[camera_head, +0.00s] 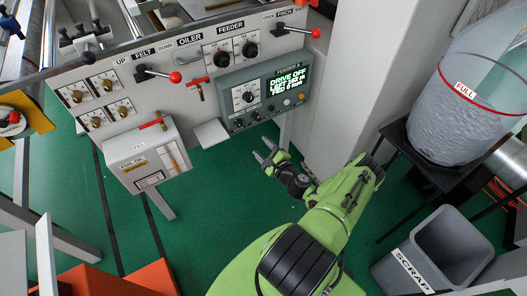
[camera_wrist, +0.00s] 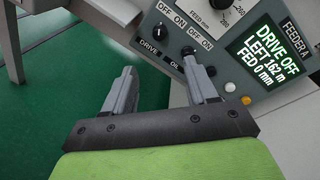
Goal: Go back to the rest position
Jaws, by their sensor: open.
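My gripper (camera_head: 265,152) is open and empty in the head view. It hangs in the air in front of the machine panel, just below the grey Feeder A control box (camera_head: 265,93). In the wrist view my two gripper fingers (camera_wrist: 160,85) stand apart with nothing between them. The control box (camera_wrist: 235,85) fills the upper right there. Its screen reads DRIVE OFF, LEFT 162 m, FED 0 mm in the wrist view. The right finger overlaps the box's lower edge in that picture; I cannot tell whether it touches.
The machine panel (camera_head: 135,82) carries red-knobbed levers and dials. A grey box with a red handle (camera_head: 147,155) sticks out at left. At right are a scrap bin (camera_head: 430,250), a clear FULL container (camera_head: 465,105) on a black stand, and a pale column (camera_head: 345,85). Green floor (camera_head: 225,195) is open between.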

